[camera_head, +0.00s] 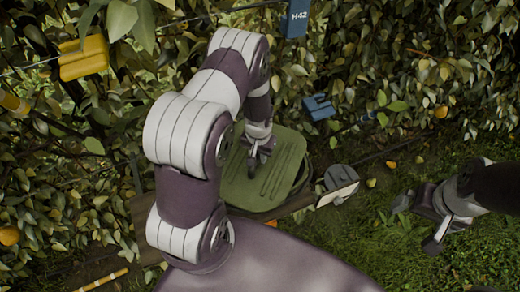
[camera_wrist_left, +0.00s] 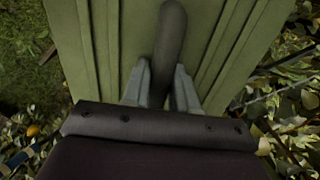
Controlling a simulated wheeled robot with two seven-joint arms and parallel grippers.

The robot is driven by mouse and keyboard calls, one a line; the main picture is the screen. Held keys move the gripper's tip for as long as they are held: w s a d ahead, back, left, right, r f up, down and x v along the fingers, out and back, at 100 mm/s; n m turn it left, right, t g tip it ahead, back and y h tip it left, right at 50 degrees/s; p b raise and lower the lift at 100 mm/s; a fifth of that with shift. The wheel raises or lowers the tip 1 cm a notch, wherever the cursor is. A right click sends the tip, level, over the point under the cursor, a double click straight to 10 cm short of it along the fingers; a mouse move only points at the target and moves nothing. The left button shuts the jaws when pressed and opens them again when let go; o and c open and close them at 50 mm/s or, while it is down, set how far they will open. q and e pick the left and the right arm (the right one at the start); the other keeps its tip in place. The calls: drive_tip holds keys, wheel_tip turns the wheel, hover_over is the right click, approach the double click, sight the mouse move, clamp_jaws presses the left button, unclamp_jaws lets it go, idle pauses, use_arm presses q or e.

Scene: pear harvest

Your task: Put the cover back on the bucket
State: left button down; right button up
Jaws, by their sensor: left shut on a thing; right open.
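The green cover (camera_head: 283,158) is a ribbed, rounded square lid, seen in the middle of the head view beneath my left arm. My left gripper (camera_head: 254,163) is shut on the cover's dark handle. In the left wrist view, the handle (camera_wrist_left: 170,40) stands between the two fingers of my left gripper (camera_wrist_left: 160,85), with the ribbed green cover (camera_wrist_left: 112,40) behind it. The bucket cannot be made out; the cover and my arm hide what lies below. My right gripper (camera_head: 418,222) is open and empty at the right, over the grass.
A wooden board (camera_head: 295,204) runs under the cover. A grey object with a pale face (camera_head: 337,184) sits just right of the cover. Leafy hedges surround the spot. A blue H42 tag (camera_head: 297,18), a blue clip (camera_head: 319,107) and a yellow one (camera_head: 83,58) hang there. Grass at right is open.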

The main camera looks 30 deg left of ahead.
use_arm(q)
drive_tip(key=w+f+b, duration=0.1)
drive_tip(key=f, duration=0.1)
drive_tip(key=w+f, duration=0.2)
drive_tip(key=shift+w+f+b, duration=0.2)
drive_tip(key=shift+w+b, duration=0.05)
drive_tip(key=shift+b, duration=0.1)
drive_tip(key=shift+s+r, duration=0.25)
drive_tip(key=shift+s, duration=0.25)
drive_tip(key=shift+s+r, duration=0.25)
drive_tip(key=shift+s, duration=0.2)
drive_tip(key=c, duration=0.8)
unclamp_jaws()
drive_tip(key=shift+w+f, duration=0.25)
drive_tip(key=shift+w, duration=0.35)
drive_tip(key=shift+s, duration=0.25)
drive_tip(key=shift+s+r, duration=0.1)
drive_tip(key=shift+r, duration=0.15)
wheel_tip(320, 180, up, 12)
drive_tip(key=b, duration=0.3)
drive_tip(key=shift+f, duration=0.1)
drive_tip(key=shift+r, duration=0.25)
drive_tip(key=shift+w, duration=0.2)
use_arm(e)
wheel_tip(320, 180, down, 6)
drive_tip(key=w, duration=0.2)
drive_tip(key=shift+w, duration=0.4)
